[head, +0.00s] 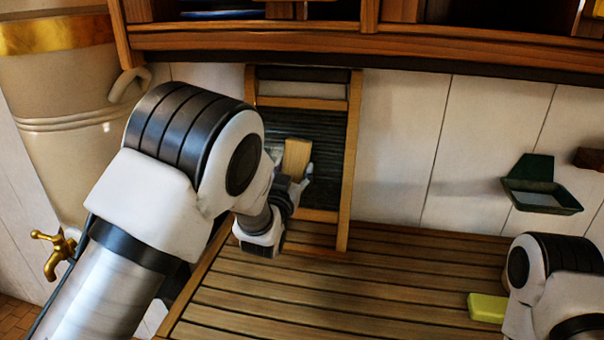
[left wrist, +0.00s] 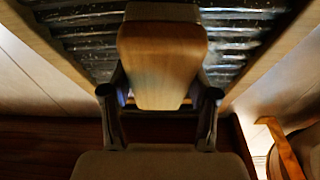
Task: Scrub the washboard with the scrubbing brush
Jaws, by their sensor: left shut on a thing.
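The washboard (head: 327,134) has a wooden frame and a dark ribbed panel, and leans upright against the white wall. My left gripper (head: 293,176) is in front of its ribbed panel, shut on the wooden scrubbing brush (head: 297,158). In the left wrist view the brush (left wrist: 162,62) sits between the two fingers (left wrist: 160,98), with the wet-looking ribs of the washboard (left wrist: 85,45) behind it. The bristles are hidden, so I cannot tell whether they touch the ribs. My right arm shows at the lower right, but its gripper is out of view.
The slatted wooden counter (head: 330,290) is mostly clear. A yellow-green block (head: 487,308) lies on it beside my right arm. A green wall dish (head: 541,196) hangs at the right. A wooden shelf (head: 330,42) overhangs the washboard. A large beige urn with a brass tap (head: 58,255) stands left.

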